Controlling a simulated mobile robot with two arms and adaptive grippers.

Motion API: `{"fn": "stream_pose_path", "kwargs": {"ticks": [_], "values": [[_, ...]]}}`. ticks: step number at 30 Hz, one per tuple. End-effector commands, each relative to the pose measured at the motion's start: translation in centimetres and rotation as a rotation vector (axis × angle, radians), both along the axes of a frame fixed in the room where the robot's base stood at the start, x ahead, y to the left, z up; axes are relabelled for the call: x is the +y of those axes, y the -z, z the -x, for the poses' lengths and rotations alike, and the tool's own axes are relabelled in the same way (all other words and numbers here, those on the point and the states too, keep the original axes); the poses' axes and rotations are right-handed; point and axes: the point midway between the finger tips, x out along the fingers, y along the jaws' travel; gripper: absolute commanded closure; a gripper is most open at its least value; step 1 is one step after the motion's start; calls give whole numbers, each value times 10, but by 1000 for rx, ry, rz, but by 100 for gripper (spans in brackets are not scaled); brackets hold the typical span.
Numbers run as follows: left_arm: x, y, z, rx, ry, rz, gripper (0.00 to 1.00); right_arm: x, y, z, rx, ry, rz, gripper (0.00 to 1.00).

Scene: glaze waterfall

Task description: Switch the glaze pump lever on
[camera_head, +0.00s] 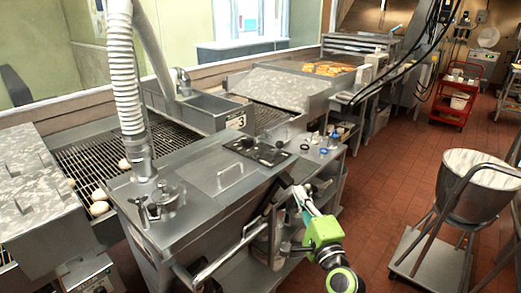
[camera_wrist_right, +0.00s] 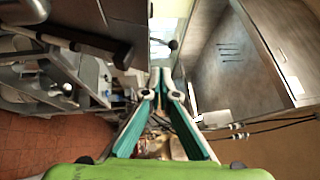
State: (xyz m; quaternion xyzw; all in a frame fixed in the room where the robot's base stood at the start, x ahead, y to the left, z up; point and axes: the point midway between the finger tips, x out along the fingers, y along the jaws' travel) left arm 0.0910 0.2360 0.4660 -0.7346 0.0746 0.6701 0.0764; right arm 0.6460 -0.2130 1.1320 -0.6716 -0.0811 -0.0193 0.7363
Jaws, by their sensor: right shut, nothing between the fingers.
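The likely pump lever (camera_head: 268,198) is a dark handle at the right front side of the steel glaze machine (camera_head: 180,225). It slants up to the right. A dark bar that may be the same lever (camera_wrist_right: 75,40) crosses the upper left of the wrist view. My right gripper (camera_head: 299,194) is just right of the lever in the head view, close to the machine's edge; I cannot tell whether they touch. In the wrist view its teal fingers (camera_wrist_right: 161,75) meet at the tips with nothing between them. My left gripper is not in view.
A wire conveyor (camera_head: 85,160) with pale dough pieces runs behind the machine. A mixing bowl (camera_head: 480,180) on a wheeled stand is at right, and a red cart (camera_head: 455,100) stands farther back. The tiled floor (camera_head: 390,170) between is clear.

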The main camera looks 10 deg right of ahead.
Motion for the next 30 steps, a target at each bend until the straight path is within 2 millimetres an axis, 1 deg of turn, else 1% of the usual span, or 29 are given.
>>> {"fn": "stream_pose_path", "kwargs": {"ticks": [1, 4, 13, 17, 20, 23, 30], "values": [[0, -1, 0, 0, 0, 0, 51, -3, -13, 2, -21, 1, -21, 100], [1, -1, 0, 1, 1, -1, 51, -5, -24, 3, -40, 1, -41, 100], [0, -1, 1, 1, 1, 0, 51, -5, -25, 3, -43, 1, -43, 100], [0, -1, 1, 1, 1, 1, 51, -4, -26, -1, -43, 1, -43, 100], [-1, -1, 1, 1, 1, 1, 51, -3, -29, -13, -44, 1, -44, 100], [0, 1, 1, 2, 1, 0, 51, -2, -32, -31, -46, 0, -44, 100], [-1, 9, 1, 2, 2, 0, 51, 2, -41, -82, -45, 0, -43, 100]]}}
